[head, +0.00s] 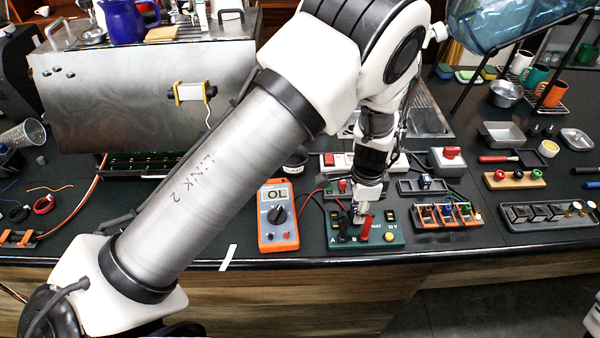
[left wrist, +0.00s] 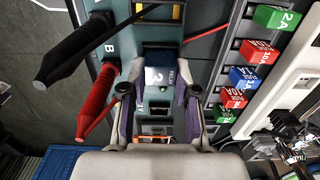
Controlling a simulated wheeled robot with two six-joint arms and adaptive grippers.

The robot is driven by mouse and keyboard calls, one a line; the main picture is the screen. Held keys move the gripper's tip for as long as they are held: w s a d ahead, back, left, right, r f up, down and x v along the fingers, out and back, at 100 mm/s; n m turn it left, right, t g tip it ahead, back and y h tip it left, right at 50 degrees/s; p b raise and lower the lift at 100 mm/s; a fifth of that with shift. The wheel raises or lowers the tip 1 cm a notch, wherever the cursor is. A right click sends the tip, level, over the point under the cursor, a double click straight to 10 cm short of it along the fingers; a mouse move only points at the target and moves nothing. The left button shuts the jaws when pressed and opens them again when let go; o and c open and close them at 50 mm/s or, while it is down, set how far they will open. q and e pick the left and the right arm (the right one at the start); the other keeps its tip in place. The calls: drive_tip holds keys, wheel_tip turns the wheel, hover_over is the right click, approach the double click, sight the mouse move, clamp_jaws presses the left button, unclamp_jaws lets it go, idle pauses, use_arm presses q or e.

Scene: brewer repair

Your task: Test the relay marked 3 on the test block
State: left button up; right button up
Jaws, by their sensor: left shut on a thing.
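The green test block (head: 400,241) lies near the front edge of the counter in the head view. My left gripper (head: 360,212) points down over it. In the left wrist view, my left gripper (left wrist: 159,92) is shut on a relay with a blue face (left wrist: 159,76), over the test block (left wrist: 207,58). Its number cannot be read clearly, nor whether it is fully seated. A black probe (left wrist: 70,50) and a red probe (left wrist: 95,103) stand in the block beside the gripper. The multimeter (head: 278,215) left of the block reads OL.
A rack with orange parts (head: 447,216) stands right of the block. A row of coloured fuses (left wrist: 245,76) lies beside the block in the wrist view. A grey tray (head: 550,216) is farther right. The steel brewer (head: 120,90) stands back left.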

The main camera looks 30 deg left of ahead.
idle(0.4)
use_arm(q)
drive_tip(key=o, duration=1.1)
drive_tip(key=shift+r, duration=0.15)
wheel_tip(320, 180, up, 12)
drive_tip(key=shift+f, duration=0.15)
